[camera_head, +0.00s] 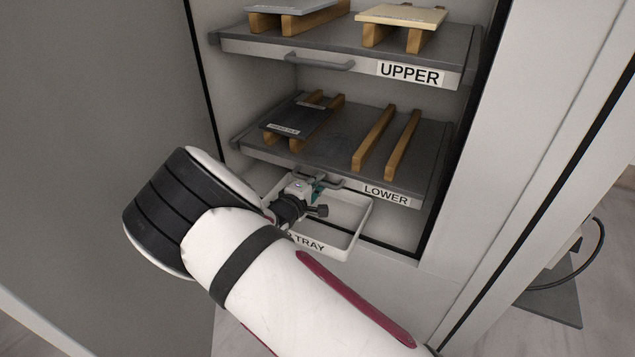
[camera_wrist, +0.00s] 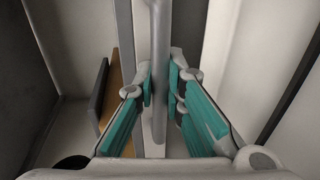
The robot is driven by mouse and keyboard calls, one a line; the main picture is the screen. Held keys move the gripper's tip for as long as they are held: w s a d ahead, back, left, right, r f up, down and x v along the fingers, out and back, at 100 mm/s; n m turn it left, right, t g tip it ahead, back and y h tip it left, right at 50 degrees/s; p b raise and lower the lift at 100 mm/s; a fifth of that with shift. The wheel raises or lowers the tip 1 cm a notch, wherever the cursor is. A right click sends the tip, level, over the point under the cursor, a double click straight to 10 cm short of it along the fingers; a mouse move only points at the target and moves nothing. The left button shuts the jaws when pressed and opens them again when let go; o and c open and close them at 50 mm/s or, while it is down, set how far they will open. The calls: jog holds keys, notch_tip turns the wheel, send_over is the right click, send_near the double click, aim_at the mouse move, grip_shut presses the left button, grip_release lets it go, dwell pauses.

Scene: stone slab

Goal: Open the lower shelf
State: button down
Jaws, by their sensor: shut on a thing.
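The lower shelf (camera_head: 343,140) is a dark grey slab in the cabinet, with a pale front edge labelled LOWER. A grey bar handle (camera_head: 331,183) is on its front. My gripper (camera_head: 313,189) is at this front edge, and the arm hides part of it. In the wrist view the handle bar (camera_wrist: 158,90) runs between the teal-padded fingers of my gripper (camera_wrist: 161,82), which are closed around it. How far out the shelf sits is hard to tell.
The upper shelf (camera_head: 425,43) above carries slabs on wooden blocks. The lower shelf carries a dark slab (camera_head: 300,121) on wooden strips and two bare wooden strips (camera_head: 387,140). A white tray (camera_head: 352,226) lies below my gripper. Cabinet walls stand close on both sides.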

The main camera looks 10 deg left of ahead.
jog(key=shift+s, duration=0.1)
jog(key=f+p+v, duration=0.3)
jog(key=v, duration=1.1)
jog(key=shift+s, duration=0.25)
jog(key=c, duration=2.2)
grip_release()
jog(key=shift+s+a+f, duration=0.15)
jog(key=shift+a, duration=0.1)
jog(key=shift+o, duration=1.3)
jog(key=v, duration=1.1)
jog(key=shift+s, duration=0.4)
